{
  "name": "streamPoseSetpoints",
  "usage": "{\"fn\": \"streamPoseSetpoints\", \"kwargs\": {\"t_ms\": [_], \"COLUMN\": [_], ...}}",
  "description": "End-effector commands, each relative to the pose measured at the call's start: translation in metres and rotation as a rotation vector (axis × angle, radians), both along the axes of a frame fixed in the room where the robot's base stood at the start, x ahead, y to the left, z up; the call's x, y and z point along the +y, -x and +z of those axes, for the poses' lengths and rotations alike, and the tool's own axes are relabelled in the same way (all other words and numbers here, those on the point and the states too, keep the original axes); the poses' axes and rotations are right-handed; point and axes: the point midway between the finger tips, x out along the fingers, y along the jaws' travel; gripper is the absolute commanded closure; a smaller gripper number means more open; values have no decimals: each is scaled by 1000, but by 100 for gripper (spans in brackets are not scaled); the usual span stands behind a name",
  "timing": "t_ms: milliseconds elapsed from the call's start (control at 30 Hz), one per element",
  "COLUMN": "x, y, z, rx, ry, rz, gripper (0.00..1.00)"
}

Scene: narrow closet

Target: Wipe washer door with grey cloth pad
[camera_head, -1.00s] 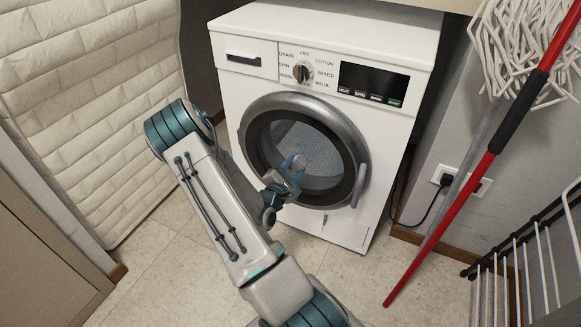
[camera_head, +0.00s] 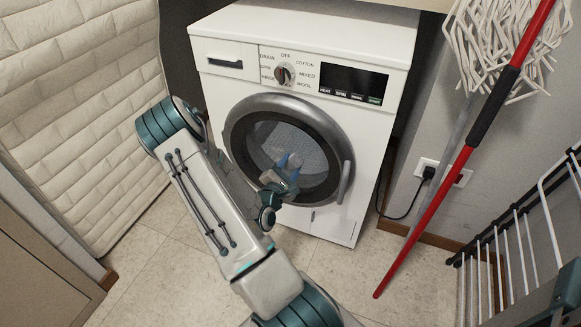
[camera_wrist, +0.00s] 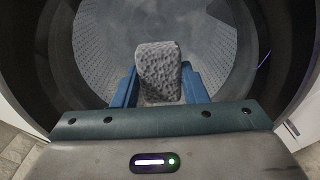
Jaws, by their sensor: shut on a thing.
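The washer (camera_head: 300,110) is white and stands against the back, with its round door (camera_head: 290,150) closed. The door has a grey ring, dark rim and clear glass, and the drum shows through it. My gripper (camera_head: 290,165) is in front of the glass, left of the door handle (camera_head: 345,182). In the wrist view my gripper (camera_wrist: 158,88) has its blue fingers shut on the grey cloth pad (camera_wrist: 158,70), a bumpy block held upright before the glass. I cannot tell whether the pad touches the glass. In the head view the pad is hard to make out.
A red pole (camera_head: 440,180) leans at the right below a stringy mop head (camera_head: 500,40). A drying rack (camera_head: 510,265) stands at the lower right. A plug and cable (camera_head: 428,173) are right of the washer. A quilted pale panel (camera_head: 80,110) fills the left. Some floor is bare.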

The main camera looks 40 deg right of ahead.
Motion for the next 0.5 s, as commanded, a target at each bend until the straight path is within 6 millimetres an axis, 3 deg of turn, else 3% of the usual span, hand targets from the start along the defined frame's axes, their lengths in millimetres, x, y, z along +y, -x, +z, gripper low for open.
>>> {"fn": "streamPoseSetpoints", "kwargs": {"t_ms": [500], "x": [14], "y": [-35], "z": [-1], "rx": [0], "ry": [-2], "rz": [1], "gripper": [79]}}
